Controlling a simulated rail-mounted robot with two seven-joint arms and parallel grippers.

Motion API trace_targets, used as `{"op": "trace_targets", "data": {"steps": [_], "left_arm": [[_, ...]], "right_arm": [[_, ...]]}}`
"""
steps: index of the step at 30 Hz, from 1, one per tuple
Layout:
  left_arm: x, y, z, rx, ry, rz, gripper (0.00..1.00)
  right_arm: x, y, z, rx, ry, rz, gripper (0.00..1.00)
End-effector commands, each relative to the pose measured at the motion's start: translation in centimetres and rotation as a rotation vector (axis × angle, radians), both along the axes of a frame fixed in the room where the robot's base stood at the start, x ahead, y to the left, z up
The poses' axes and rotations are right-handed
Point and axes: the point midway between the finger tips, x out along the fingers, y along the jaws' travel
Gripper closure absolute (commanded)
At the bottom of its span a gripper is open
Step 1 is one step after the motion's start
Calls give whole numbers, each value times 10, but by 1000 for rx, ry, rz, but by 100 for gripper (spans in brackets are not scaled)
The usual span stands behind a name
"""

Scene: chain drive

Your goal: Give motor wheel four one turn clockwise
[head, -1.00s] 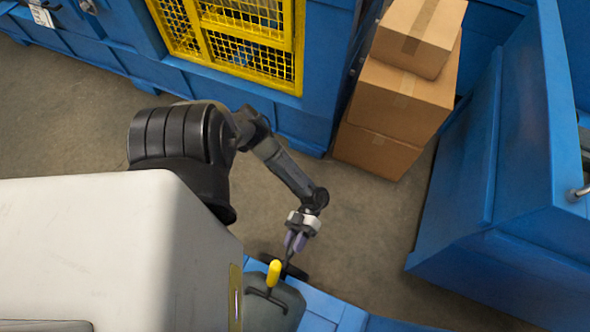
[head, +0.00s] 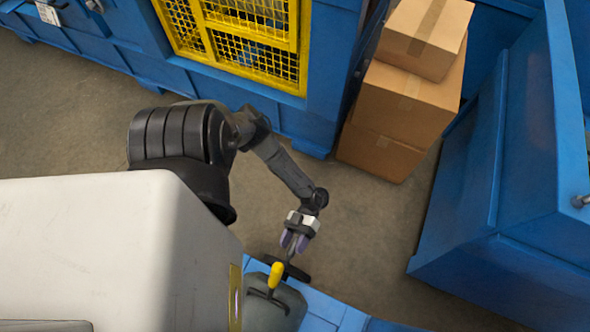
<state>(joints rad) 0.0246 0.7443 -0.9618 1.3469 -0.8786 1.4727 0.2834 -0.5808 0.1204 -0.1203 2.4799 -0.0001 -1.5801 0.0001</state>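A dark wheel (head: 297,272) sits at the blue drive at the bottom centre, beside a grey rounded housing (head: 285,309). Its number cannot be read, and it is partly hidden by the housing and a yellow grip. A thin grey handle seems to stand up from it. My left gripper (head: 294,243) is just above the wheel, with its two purple fingers pointing down on either side of that handle. Whether the fingers press on the handle is too small to tell. My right gripper is out of view.
The yellow grip (head: 276,274) stands on the housing close to my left fingers. Stacked cardboard boxes (head: 408,100) stand at the upper right. Blue machines, one with a yellow mesh guard (head: 250,45), line the back and right. The floor between is clear.

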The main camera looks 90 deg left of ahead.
Motion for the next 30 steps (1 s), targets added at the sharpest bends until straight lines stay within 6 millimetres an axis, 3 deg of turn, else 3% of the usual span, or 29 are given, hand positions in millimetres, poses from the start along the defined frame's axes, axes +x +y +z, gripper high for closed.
{"op": "trace_targets", "data": {"steps": [11,30], "left_arm": [[7,8,1,0,-3,1,47],[61,104,0,1,-3,2,47]], "right_arm": [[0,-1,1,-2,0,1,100],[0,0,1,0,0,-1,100]]}}
